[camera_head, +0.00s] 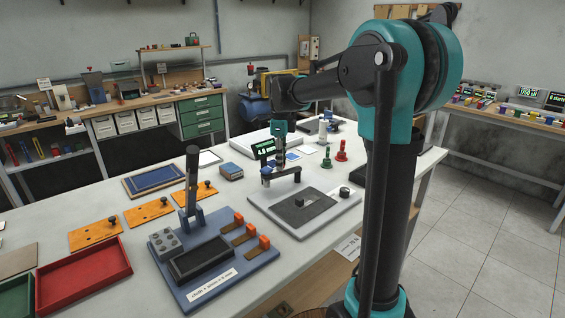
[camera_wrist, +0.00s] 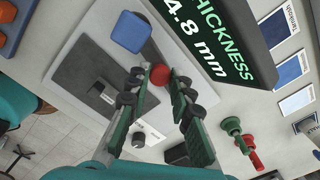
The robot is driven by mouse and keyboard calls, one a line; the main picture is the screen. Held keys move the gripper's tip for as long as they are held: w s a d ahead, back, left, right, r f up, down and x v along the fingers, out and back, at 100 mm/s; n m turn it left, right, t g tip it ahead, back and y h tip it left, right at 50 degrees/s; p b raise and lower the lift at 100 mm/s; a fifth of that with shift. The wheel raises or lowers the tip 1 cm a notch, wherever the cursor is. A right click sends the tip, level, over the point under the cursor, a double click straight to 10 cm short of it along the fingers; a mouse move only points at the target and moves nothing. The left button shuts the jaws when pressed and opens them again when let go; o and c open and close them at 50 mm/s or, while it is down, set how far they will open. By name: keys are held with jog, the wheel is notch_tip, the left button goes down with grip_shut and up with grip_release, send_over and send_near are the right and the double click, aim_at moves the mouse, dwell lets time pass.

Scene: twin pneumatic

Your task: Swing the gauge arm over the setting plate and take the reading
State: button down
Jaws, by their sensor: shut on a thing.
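My gripper (camera_head: 282,162) points down over the back of the gauge's pale base (camera_head: 335,208). In the wrist view its green fingers (camera_wrist: 159,80) are shut on a red ball knob (camera_wrist: 160,73). The dark gauge arm (camera_head: 285,178) lies under the gripper, with a blue head (camera_wrist: 131,32) at its end, beside the dark pad and not over it. The display (camera_wrist: 210,45) reads "THICKNESS 4.8 mm". The hold on the knob is hidden in the head view.
A round black-and-white piece (camera_head: 344,193) sits on the base's right side. Green (camera_head: 326,160) and red (camera_head: 342,152) handled pieces stand behind it. A blue fixture (camera_head: 213,262) with a dark upright lever (camera_head: 192,180) stands front left. Orange plates (camera_head: 148,212) lie further left.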

dwell(0.5)
jog(key=c, duration=1.3)
grip_release()
jog(key=shift+r, duration=0.1)
notch_tip(320, 180, up, 12)
jog(key=shift+f, duration=0.1)
